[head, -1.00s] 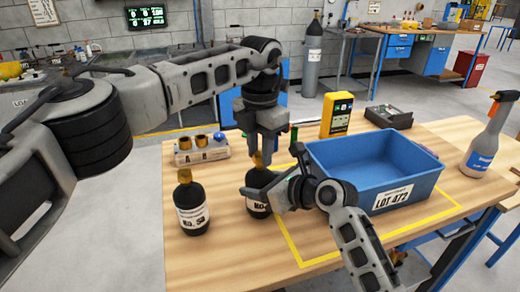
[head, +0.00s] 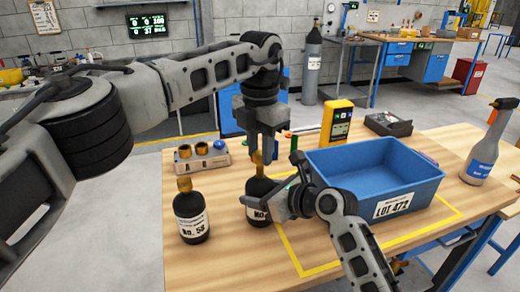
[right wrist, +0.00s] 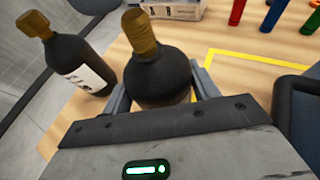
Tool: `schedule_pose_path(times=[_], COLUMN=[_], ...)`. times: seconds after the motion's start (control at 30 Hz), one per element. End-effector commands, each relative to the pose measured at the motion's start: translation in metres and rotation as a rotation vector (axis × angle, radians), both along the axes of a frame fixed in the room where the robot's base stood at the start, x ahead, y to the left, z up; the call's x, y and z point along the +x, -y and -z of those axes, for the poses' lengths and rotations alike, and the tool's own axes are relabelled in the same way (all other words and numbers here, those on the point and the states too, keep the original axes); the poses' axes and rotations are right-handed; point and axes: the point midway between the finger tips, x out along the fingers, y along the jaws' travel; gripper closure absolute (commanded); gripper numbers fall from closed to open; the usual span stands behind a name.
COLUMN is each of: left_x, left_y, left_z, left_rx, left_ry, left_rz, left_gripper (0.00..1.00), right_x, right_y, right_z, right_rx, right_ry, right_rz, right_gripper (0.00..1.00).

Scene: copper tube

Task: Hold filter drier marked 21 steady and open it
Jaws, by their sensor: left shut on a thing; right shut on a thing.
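Two dark bottle-shaped filter driers with copper-coloured tops stand on the wooden table. The left one (head: 191,215) is labelled No. 58. The other (head: 257,198) has a partly hidden label; its number cannot be read. My right gripper (head: 270,200) is shut around this drier's body; the right wrist view shows the drier (right wrist: 158,75) between its fingers. My left gripper (head: 262,152) points down from above and is shut at the same drier's copper top (head: 257,158). Its fingers partly hide that top and do not show in the right wrist view. The drier looks upright.
A blue bin (head: 375,175) labelled LOT 472 stands close right of my right gripper. A holder with copper-coloured caps (head: 201,155), a yellow meter (head: 337,122) and a spray bottle (head: 484,150) stand around. The table's front left is clear.

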Motion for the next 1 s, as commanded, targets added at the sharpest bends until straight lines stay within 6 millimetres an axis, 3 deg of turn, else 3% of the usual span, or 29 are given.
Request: schedule_pose_path(times=[0.27, 0.5, 0.53, 0.6, 1.0], left_x=[0.0, 0.0, 0.0, 0.0, 0.0], left_y=[0.001, 0.0, 0.0, 0.0, 0.0], left_z=[-0.034, -0.036, -0.036, -0.036, -0.038], left_rx=[-0.002, -0.001, -0.001, -0.001, -0.001], left_ry=[0.003, 0.0, 0.0, 0.0, 0.001], left_rz=[0.0, 0.001, 0.001, 0.001, 0.0], left_gripper=[0.99, 0.99, 0.99, 0.99, 0.99], right_x=[-0.001, -0.001, -0.001, -0.001, -0.006], right_y=[0.0, 0.0, 0.0, 0.0, 0.006], right_z=[0.001, 0.001, 0.001, 0.001, -0.003], right_rx=[0.0, 0.0, 0.0, 0.0, 0.001], right_ry=[-0.005, -0.005, -0.005, -0.003, -0.002], right_rz=[-0.001, -0.001, -0.001, -0.001, 0.0], right_gripper=[1.0, 1.0, 0.32, 0.15, 0.15])
